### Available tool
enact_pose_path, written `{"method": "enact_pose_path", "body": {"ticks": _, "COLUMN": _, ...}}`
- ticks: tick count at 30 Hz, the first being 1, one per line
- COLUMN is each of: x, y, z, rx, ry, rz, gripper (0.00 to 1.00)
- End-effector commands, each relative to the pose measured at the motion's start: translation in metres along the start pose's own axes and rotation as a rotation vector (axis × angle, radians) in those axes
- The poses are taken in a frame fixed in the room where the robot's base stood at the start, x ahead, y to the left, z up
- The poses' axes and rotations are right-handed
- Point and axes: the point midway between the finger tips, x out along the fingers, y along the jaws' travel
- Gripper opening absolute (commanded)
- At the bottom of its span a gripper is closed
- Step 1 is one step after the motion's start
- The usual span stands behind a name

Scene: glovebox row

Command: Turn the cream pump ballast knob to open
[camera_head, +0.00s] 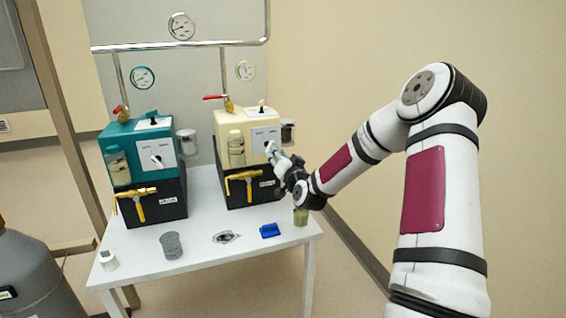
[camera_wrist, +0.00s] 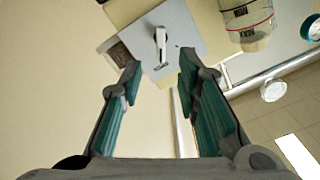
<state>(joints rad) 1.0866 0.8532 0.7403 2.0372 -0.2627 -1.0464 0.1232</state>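The cream pump (camera_head: 228,122) stands at the right on the white table, on a black base. Its light grey front panel carries a white knob, seen in the wrist view as a white lever-like handle (camera_wrist: 160,45) on the panel (camera_wrist: 185,30). My gripper (camera_head: 276,157) is at the panel's front right in the head view, and partly hides it and the knob. In the wrist view my gripper (camera_wrist: 160,66) is open, with teal-padded fingers apart. The knob lies just ahead of the fingertips, between them in the picture. Neither finger visibly touches it.
A teal pump (camera_head: 120,135) with a similar panel stands to the left. The cream pump bears a clear jar (camera_head: 237,150) and a yellow-handled tap (camera_head: 243,178). A grey cup (camera_head: 171,245), a blue item (camera_head: 270,230) and a greenish jar (camera_head: 301,216) stand near the table's front.

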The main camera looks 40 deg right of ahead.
Motion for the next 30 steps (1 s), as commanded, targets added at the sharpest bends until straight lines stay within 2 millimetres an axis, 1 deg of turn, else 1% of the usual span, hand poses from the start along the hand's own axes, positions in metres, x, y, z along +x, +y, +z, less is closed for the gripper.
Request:
{"method": "enact_pose_path", "body": {"ticks": 1, "x": -0.010, "y": 0.000, "z": 0.000, "rx": -0.001, "ry": -0.002, "rz": 0.001, "gripper": 0.30}}
{"method": "enact_pose_path", "body": {"ticks": 3, "x": -0.021, "y": 0.001, "z": 0.000, "rx": -0.001, "ry": -0.002, "rz": 0.001, "gripper": 0.30}}
{"method": "enact_pose_path", "body": {"ticks": 6, "x": -0.033, "y": 0.000, "z": 0.000, "rx": -0.001, "ry": 0.000, "rz": 0.000, "gripper": 0.30}}
{"method": "enact_pose_path", "body": {"ticks": 9, "x": -0.040, "y": 0.000, "z": 0.000, "rx": 0.000, "ry": -0.001, "rz": -0.001, "gripper": 0.30}}
{"method": "enact_pose_path", "body": {"ticks": 14, "x": -0.044, "y": 0.000, "z": 0.000, "rx": 0.001, "ry": 0.000, "rz": -0.001, "gripper": 0.30}}
{"method": "enact_pose_path", "body": {"ticks": 30, "x": -0.044, "y": 0.000, "z": 0.000, "rx": 0.001, "ry": 0.000, "rz": 0.000, "gripper": 0.30}}
